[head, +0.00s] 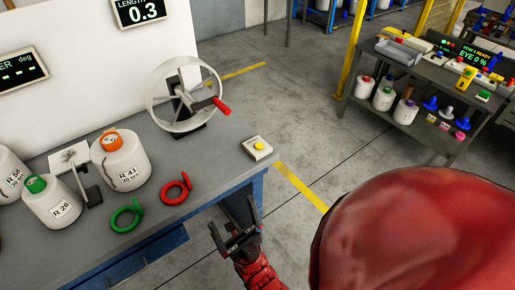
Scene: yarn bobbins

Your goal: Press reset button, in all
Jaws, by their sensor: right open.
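A small pale box with a round yellow button (259,146) sits on the grey table (205,150) near its right edge. No label on it is readable, so I cannot tell if it is the reset button. My right gripper (236,236) is open and empty. It is beside the table's right front edge, apart from the button and nearer to me. My left gripper is not in view.
A hand wheel with a red handle (221,106) stands behind the button box. A loaded cart (425,90) stands at right; open floor lies between.

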